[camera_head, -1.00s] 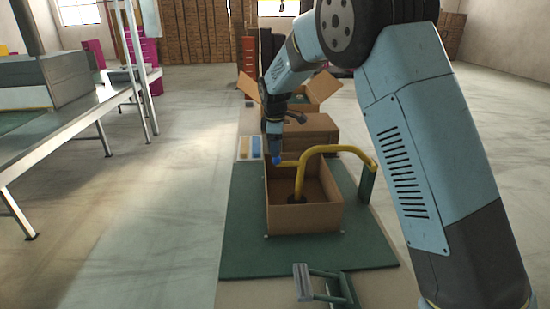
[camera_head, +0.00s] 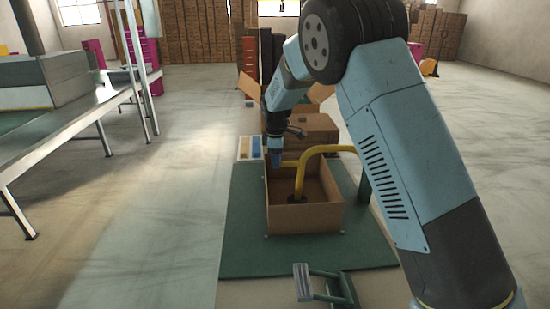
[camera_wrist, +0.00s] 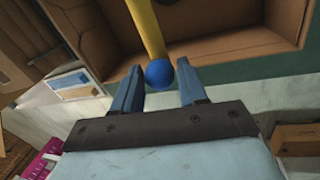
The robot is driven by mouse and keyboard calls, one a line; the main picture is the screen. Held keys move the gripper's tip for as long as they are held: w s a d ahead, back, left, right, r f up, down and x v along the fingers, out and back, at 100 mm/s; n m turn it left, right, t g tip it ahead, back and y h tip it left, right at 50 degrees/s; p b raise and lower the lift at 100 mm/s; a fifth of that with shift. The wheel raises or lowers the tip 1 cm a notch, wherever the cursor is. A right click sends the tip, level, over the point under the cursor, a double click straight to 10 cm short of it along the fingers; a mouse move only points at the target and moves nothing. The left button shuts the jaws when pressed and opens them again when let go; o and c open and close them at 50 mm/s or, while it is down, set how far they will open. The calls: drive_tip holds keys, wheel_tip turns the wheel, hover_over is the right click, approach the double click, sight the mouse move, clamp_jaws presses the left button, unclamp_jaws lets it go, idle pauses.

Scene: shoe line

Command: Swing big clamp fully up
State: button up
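The big clamp (camera_head: 310,152) is a bent yellow bar over an open cardboard box (camera_head: 310,219) on a green mat. In the wrist view the yellow bar (camera_wrist: 146,28) ends in a blue ball (camera_wrist: 159,73). My gripper (camera_wrist: 159,88) is open, with one blue finger on each side of the ball. The ball sits between the fingertips, with gaps visible at both sides. In the head view my gripper (camera_head: 276,158) is at the bar's left end and hides the ball.
Another cardboard box (camera_head: 312,126) stands behind. A metal table (camera_head: 60,118) is at the left.

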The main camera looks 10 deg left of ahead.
clamp_jaws()
